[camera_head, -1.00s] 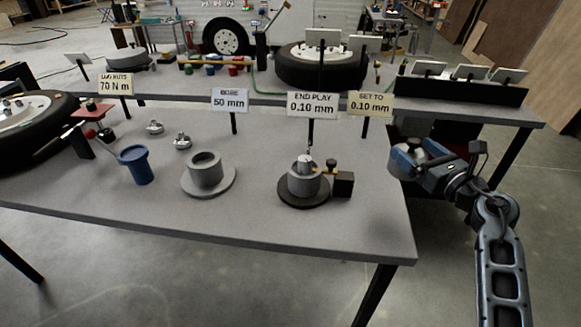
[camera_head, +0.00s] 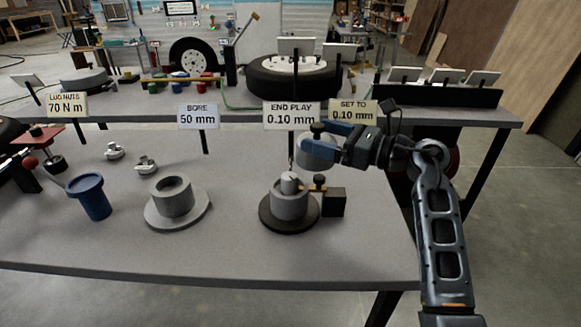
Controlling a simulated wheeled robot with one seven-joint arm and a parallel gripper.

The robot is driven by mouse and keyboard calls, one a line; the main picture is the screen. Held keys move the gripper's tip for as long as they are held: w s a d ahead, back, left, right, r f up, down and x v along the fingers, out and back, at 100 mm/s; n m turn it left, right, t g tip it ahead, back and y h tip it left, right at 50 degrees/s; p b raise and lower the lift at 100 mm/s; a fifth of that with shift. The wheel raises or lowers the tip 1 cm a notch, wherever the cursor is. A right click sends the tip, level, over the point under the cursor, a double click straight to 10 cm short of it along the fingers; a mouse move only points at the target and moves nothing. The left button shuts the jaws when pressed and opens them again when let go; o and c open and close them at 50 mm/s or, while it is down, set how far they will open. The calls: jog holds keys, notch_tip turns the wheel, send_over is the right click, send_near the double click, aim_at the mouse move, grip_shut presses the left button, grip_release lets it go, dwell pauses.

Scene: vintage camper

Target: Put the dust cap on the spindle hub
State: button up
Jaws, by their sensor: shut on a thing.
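The dust cap (camera_head: 314,154) is a grey, round, cup-like piece. My gripper (camera_head: 328,141) is shut on it and holds it in the air above the table, behind and slightly right of the spindle hub in the picture. The spindle hub (camera_head: 290,207) is a grey cylinder on a black round base, with a lighter spindle end (camera_head: 289,183) standing up from its middle. The cap and the hub are apart. The fingertips are partly hidden by the cap and the gripper body.
A dark block with a brass-coloured arm (camera_head: 334,202) stands against the hub's right side. The END PLAY sign (camera_head: 291,115) and SET TO sign (camera_head: 353,112) rise close behind. A grey bore ring (camera_head: 175,197) and a blue cup (camera_head: 91,196) stand to the left.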

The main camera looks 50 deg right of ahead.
send_over(295, 177)
notch_tip(295, 177, down, 4)
jog(key=shift+s+r, duration=0.1)
jog(key=shift+r, duration=0.05)
jog(key=shift+f, duration=2)
jog(key=shift+f, duration=0.2)
jog(key=o, duration=0.8)
